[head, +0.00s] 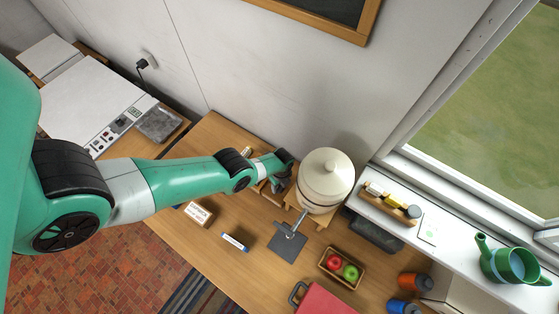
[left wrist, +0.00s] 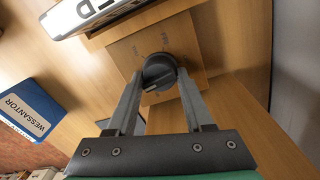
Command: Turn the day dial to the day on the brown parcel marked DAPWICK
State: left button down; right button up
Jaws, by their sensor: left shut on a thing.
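My left gripper (head: 279,184) reaches over the wooden table beside the cream crock. In the left wrist view its fingers (left wrist: 158,84) are shut on a round dark dial (left wrist: 158,70), one finger on each side. The dial has a pale pointer line and sits on a square wooden plate (left wrist: 122,50) with faint marks that I cannot read. The arm and gripper hide the dial in the head view. A brown parcel (head: 197,214) with a white label lies below the forearm in the head view; its lettering is too small to read. My right gripper is not in view.
The lidded crock (head: 325,180) stands close right of my gripper. A fruit tray (head: 355,284) and red case (head: 325,301) lie nearer the front.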

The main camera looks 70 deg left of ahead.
pick_arm(q)
jog(key=shift+m, duration=0.9)
jog(key=shift+c, duration=1.5)
grip_release()
